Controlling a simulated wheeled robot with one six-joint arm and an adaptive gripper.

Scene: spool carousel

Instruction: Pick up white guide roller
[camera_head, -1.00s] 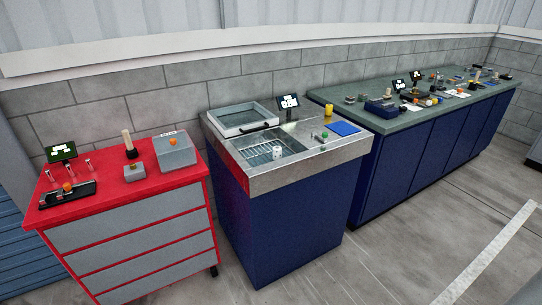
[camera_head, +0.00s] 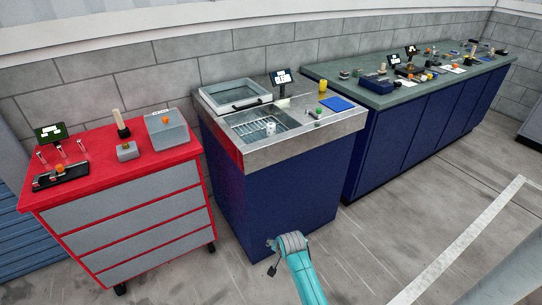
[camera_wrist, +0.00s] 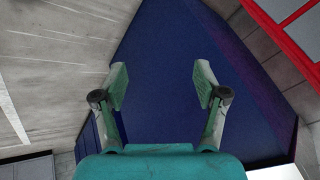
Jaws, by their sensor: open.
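A small white cylinder (camera_head: 271,128), which looks like the white guide roller, stands in the sunken basin of the steel-topped blue cabinet (camera_head: 280,185) in the head view. It stands on or beside a wire rack; I cannot tell which. My gripper (camera_wrist: 160,85) is open and empty in the wrist view, with its two fingers apart in front of the cabinet's blue side. In the head view my arm shows low at the front of this cabinet, well below the basin. The roller is not in the wrist view.
A hinged glass lid (camera_head: 235,92) stands at the back of the steel top. A small screen (camera_head: 281,78), a yellow cup (camera_head: 322,85) and a blue pad (camera_head: 338,103) are around the basin. A red drawer cart (camera_head: 130,215) stands left, a long cluttered bench (camera_head: 420,120) right.

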